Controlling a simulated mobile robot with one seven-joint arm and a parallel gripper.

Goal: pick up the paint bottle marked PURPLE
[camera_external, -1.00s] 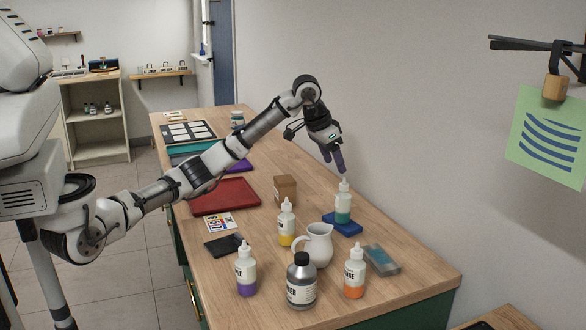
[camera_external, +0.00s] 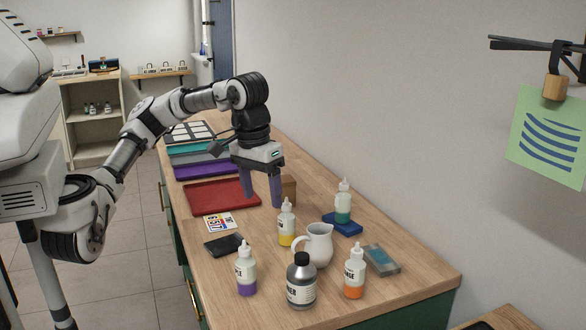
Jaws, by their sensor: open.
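A white squeeze bottle with purple paint in its bottom (camera_external: 246,272) stands upright at the near left of the table; its label is too small to read in full. Similar bottles hold yellow (camera_external: 286,226), green (camera_external: 343,204) and orange (camera_external: 354,274) paint. The green one stands on a blue block. My gripper (camera_external: 262,199) is open and empty, fingers pointing down, above the table beyond the yellow bottle. It is well behind the purple bottle and apart from it. It partly hides a brown box.
A grey bottle (camera_external: 301,282) stands right of the purple bottle, with a white jug (camera_external: 318,246) behind it. A black pad (camera_external: 225,245), a colour card (camera_external: 219,223) and a red tray (camera_external: 218,196) lie along the left. A clear blue-grey case (camera_external: 381,260) lies at right.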

